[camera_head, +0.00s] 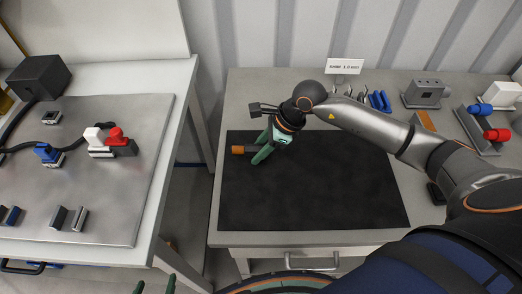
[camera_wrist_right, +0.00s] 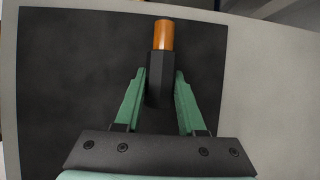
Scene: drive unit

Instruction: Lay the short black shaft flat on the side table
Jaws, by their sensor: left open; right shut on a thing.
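The short black shaft (camera_wrist_right: 160,77) has an orange-brown end (camera_wrist_right: 163,35) and lies between the green fingertips of my right gripper (camera_wrist_right: 158,78), which is shut on it. In the head view the right gripper (camera_head: 262,154) is over the left part of the dark mat, and the shaft's orange end (camera_head: 238,150) points left. The shaft looks level, low over the mat; I cannot tell whether it touches. The side table (camera_head: 300,237) is light grey under the mat. My left gripper (camera_head: 155,287) shows only green fingertips at the bottom edge, apart and empty.
The dark mat (camera_head: 320,205) is bare to the right and front. Behind it stand a small sign (camera_head: 345,66), blue parts (camera_head: 379,101) and a grey block (camera_head: 425,93). Red and blue parts are at the right. A left bench (camera_head: 110,215) holds connectors, across a gap.

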